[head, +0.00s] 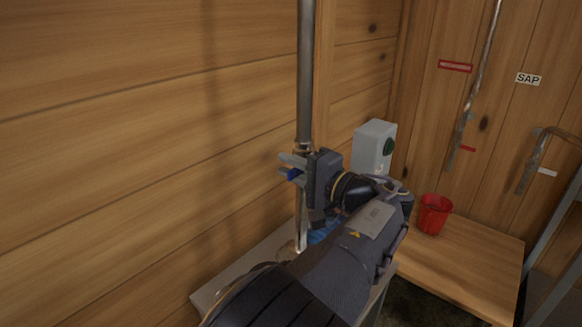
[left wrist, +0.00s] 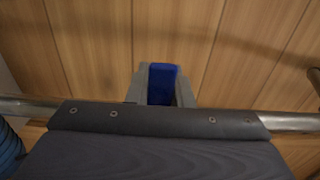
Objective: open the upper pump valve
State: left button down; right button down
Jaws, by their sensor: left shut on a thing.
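The blue valve handle (head: 293,174) is by the vertical grey pipe (head: 305,80), close to the wooden wall. My left gripper (head: 290,166) is shut on it, one finger on each side. In the left wrist view the blue handle (left wrist: 162,84) shows between the two grey fingers of my left gripper (left wrist: 161,88). The pipe crosses behind my gripper body there, so the valve body is hidden. My left wrist and forearm cover much of the area below the handle in the head view. My right gripper is not in view.
A blue ribbed pump body (head: 322,233) shows partly behind my forearm. A grey box with a dark green button (head: 374,148) stands behind my wrist. A red bucket (head: 434,214) stands on a wooden bench (head: 475,255) at right. A SAP label (head: 528,79) is on the back wall.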

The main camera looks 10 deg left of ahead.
pick_arm(q)
jog(key=r+m+p, duration=0.1)
jog(key=p, duration=0.2)
jog(key=r+m+p, duration=0.1)
jog(key=m+p, duration=0.1)
jog(key=p, duration=0.1)
jog(key=r+m+p, duration=0.1)
jog(key=m+p, duration=0.1)
jog(key=p, duration=0.1)
jog(key=shift+w+d+r, duration=0.2)
jog(key=shift+w, duration=0.1)
jog(key=shift+w+d+r+m+p, duration=0.15)
jog(key=shift+w+m+p, duration=0.05)
jog(key=shift+m+p, duration=0.95)
jog(key=c, duration=1.3)
grip_release()
